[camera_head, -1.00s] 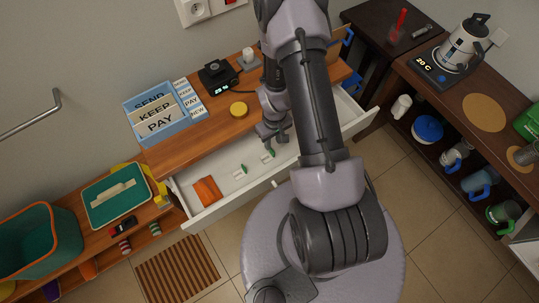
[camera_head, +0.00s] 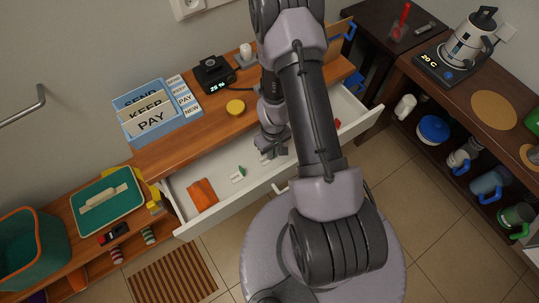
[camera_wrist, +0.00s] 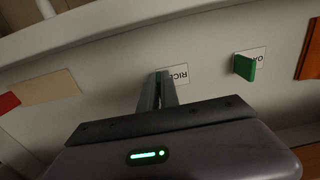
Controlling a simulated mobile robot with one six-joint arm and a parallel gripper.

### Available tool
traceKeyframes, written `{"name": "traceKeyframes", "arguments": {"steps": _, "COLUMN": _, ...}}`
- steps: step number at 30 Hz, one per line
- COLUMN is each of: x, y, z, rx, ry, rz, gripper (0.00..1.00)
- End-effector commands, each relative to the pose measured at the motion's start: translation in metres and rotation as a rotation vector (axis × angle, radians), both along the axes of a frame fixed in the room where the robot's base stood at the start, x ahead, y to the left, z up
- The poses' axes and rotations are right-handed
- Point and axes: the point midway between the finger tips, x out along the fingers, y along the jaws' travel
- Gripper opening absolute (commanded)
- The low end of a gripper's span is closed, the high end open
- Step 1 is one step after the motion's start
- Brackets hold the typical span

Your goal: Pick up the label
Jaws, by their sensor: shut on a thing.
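The white label (camera_wrist: 178,74) reading "RICE" lies in the open drawer (camera_head: 183,214), with a green tab between my fingers in the wrist view. My gripper (camera_wrist: 158,78) is shut on this tab and hides most of it. In the head view my gripper (camera_head: 269,152) reaches down into the drawer, with the label's white edge (camera_head: 264,160) just below it. A second label (camera_wrist: 257,54) with an upright green tab, partly hidden lettering starting "OA", lies to the right in the wrist view. It also shows left of my gripper in the head view (camera_head: 237,177).
An orange item (camera_head: 202,194) lies at the drawer's left end, and a small red item (camera_head: 337,124) at its right. On the wooden top stand a blue card box (camera_head: 160,133), a yellow disc (camera_head: 235,107) and a black device (camera_head: 214,75).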

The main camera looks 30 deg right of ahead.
Motion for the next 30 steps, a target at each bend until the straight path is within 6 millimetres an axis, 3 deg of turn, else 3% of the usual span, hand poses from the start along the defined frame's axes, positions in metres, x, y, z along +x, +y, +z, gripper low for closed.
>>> {"name": "traceKeyframes", "arguments": {"steps": 7, "x": 0.000, "y": 0.000, "z": 0.008, "rx": 0.000, "ry": 0.000, "rz": 0.000, "gripper": 0.00}}
{"name": "traceKeyframes", "arguments": {"steps": 13, "x": 0.000, "y": 0.000, "z": 0.066, "rx": 0.000, "ry": -0.001, "rz": 0.001, "gripper": 0.00}}
{"name": "traceKeyframes", "arguments": {"steps": 18, "x": 0.000, "y": 0.000, "z": 0.096, "rx": 0.000, "ry": -0.001, "rz": -0.001, "gripper": 0.00}}
{"name": "traceKeyframes", "arguments": {"steps": 30, "x": 0.000, "y": 0.000, "z": 0.115, "rx": 0.000, "ry": 0.000, "rz": 0.000, "gripper": 0.00}}
